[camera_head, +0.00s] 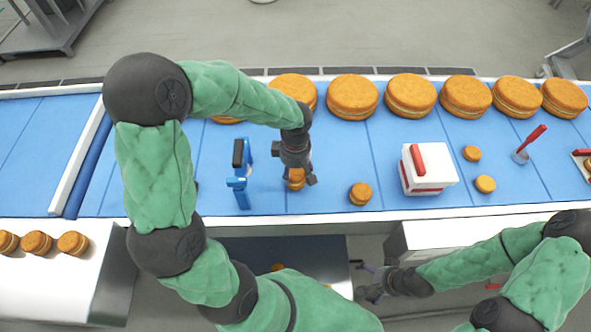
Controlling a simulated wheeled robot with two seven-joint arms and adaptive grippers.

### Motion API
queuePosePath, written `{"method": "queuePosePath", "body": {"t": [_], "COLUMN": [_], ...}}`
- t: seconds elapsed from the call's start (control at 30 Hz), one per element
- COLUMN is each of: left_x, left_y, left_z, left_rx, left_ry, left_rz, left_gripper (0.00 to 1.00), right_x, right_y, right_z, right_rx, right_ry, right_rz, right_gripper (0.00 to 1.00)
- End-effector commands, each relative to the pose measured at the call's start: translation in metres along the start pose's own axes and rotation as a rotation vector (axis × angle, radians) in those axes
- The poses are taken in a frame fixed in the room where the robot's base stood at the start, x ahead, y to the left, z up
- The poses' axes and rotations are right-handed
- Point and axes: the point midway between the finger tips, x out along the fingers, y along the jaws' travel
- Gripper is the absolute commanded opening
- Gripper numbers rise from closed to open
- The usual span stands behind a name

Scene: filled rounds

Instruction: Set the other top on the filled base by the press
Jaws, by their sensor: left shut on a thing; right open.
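My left gripper (294,172) is over the blue belt, shut on a small orange-brown round (296,174). The jaws hide much of it. More of a round shows just under it, low at the belt; I cannot tell whether the two touch. The blue press (241,185) with a dark upper part stands just left of this gripper. Another small round (360,193) sits on the belt to the right. My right gripper (372,287) is open and empty, low in front of the belt's near edge.
Large filled rounds (410,95) line the back. Small filled rounds (37,243) sit on a white surface at left.

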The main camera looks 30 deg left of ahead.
Motion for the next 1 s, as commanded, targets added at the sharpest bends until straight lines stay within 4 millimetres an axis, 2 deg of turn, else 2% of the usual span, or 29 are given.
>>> {"method": "queuePosePath", "body": {"t": [0.8,0.83,0.9,1.0], "left_x": [0.0087,0.0082,0.0080,0.0080], "left_y": [0.0001,0.0001,0.0001,0.0001], "left_z": [-0.0001,-0.0001,-0.0001,-0.0001], "left_rx": [0.000,0.000,0.000,0.000], "left_ry": [0.000,0.000,0.000,0.000], "left_rz": [0.000,0.000,0.000,0.000], "left_gripper": [0.45,0.68,0.87,0.87], "right_x": [0.0080,0.0076,0.0073,0.0073], "right_y": [0.0028,0.0027,0.0026,0.0026], "right_z": [-0.0003,-0.0003,-0.0003,-0.0003], "right_rx": [0.000,0.000,0.000,0.000], "right_ry": [0.000,0.000,0.000,0.000], "right_rz": [0.000,0.000,0.000,0.000], "right_gripper": [1.00,1.00,1.00,1.00]}}
